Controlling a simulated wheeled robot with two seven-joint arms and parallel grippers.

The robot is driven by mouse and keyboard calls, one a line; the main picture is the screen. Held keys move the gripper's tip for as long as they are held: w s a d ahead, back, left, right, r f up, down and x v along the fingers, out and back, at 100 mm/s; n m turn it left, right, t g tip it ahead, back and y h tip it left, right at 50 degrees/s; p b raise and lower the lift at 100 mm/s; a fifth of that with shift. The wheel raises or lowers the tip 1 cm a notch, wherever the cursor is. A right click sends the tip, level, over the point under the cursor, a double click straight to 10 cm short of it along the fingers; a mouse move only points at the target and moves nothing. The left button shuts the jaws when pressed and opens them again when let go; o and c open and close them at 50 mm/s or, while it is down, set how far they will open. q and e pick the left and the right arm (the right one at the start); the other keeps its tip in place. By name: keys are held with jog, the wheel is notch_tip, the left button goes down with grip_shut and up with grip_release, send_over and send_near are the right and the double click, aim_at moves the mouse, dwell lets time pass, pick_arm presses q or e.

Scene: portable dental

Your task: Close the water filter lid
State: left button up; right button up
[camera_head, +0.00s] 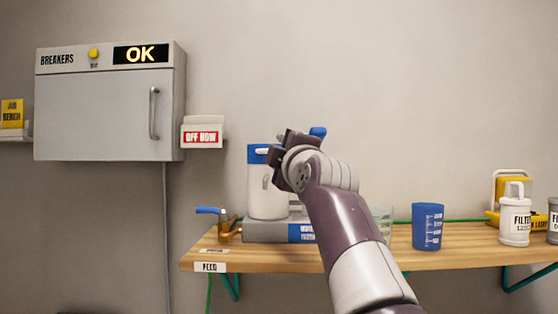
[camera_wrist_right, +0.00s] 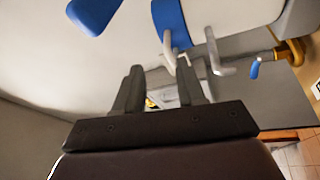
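The water filter (camera_head: 262,195) is a white upright canister with a blue band at its top, standing on a grey base on the wooden bench. A blue piece (camera_head: 318,131), possibly the raised lid, shows behind my right gripper (camera_head: 283,158), which hides part of the filter's top. In the right wrist view the white body (camera_wrist_right: 225,15) lies sideways, with the blue band and a grey latch-like bar (camera_wrist_right: 215,52) near the fingertips. A separate blue piece (camera_wrist_right: 93,12) is at upper left. My right gripper's fingers (camera_wrist_right: 160,82) are apart and appear empty. My left gripper is out of view.
A blue-handled brass valve (camera_head: 222,222) stands left of the filter. The breaker box (camera_head: 110,110) hangs on the left wall.

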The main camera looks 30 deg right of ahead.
jog(key=b+v, duration=0.6)
jog(key=v, duration=0.3)
jog(key=shift+f, duration=0.45)
jog(key=b+v, duration=0.3)
jog(key=v, duration=0.9)
jog(key=shift+s, duration=0.35)
jog(key=shift+a, duration=0.15)
